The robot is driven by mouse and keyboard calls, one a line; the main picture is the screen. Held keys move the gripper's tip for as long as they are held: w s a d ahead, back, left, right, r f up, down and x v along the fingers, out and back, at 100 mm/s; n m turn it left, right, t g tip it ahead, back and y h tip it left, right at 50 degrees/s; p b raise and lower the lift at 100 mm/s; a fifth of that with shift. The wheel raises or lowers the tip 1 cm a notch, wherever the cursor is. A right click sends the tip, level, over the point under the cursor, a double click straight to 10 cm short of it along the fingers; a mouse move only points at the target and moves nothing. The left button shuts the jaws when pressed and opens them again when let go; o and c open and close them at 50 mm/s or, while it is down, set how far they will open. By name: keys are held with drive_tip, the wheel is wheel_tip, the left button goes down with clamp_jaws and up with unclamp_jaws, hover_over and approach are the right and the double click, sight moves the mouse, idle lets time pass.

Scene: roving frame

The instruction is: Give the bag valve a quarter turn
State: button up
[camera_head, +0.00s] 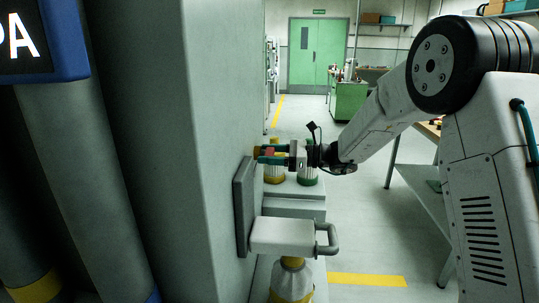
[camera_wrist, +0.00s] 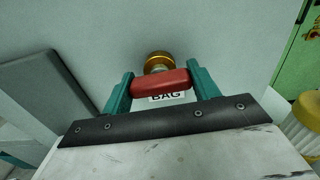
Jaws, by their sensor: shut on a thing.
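The bag valve has a red handle (camera_wrist: 160,83) and a brass-coloured round body (camera_wrist: 158,60) behind it on the grey wall. In the wrist view the handle lies across the picture, its right end slightly higher. My gripper (camera_wrist: 161,84) has its two teal fingers at the handle's two ends, shut on it. A white label reading "BAG" (camera_wrist: 168,97) shows just below the handle, partly covered by it. In the head view my gripper (camera_head: 270,154) reaches left to the wall, and only a little red of the handle shows between the fingers.
A white block with a grey curved handle (camera_head: 326,240) juts from a dark plate (camera_head: 243,205) on the wall, below and nearer than my gripper. A workbench (camera_head: 425,185) is at the right. The floor between is clear, towards green doors (camera_head: 317,52).

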drive_tip(key=n, duration=0.4)
drive_tip(key=shift+n, duration=0.3)
drive_tip(key=n, duration=0.9)
drive_tip(key=shift+n, duration=1.8)
drive_tip(key=o, duration=1)
drive_tip(key=d, duration=0.2)
drive_tip(key=s+d, duration=0.1)
drive_tip(key=d, duration=0.4)
drive_tip(key=shift+s+d, duration=0.25)
drive_tip(key=shift+d, duration=0.15)
